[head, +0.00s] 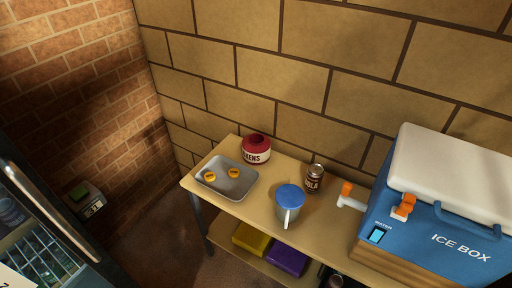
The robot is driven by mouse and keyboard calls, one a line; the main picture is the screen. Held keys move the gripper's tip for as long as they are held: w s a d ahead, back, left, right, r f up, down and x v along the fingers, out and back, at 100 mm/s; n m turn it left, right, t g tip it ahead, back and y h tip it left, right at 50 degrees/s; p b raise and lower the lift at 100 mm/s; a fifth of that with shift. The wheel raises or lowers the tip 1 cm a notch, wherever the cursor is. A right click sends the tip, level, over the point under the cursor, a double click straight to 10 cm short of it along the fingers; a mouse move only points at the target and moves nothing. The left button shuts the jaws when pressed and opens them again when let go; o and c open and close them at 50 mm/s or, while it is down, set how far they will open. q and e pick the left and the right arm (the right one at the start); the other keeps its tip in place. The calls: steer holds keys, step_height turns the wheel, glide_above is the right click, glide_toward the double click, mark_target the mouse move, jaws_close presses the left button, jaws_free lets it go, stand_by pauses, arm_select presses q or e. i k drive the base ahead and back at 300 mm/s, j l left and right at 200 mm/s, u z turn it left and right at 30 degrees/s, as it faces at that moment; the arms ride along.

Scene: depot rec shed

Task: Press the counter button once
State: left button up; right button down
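A small dark box (86,200) at the lower left, by the brick wall, has a greenish top part and a pale display with small digits that I cannot read surely. It looks like a counter, but I cannot make out its button clearly. A small lit cyan panel (377,235) with a tiny label above it is on the front of the blue ice box (455,243) at the right. Neither of my grippers is in view.
A wooden table (255,208) holds a metal tray (212,190) with two yellow tokens, a red-and-white pot (256,149), a blue-lidded jug (290,203) and a brown can (314,178). Yellow and purple items lie below. A glass-fronted cabinet (50,220) stands at left.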

mark_target(81, 192)
steer(key=u, duration=1.4)
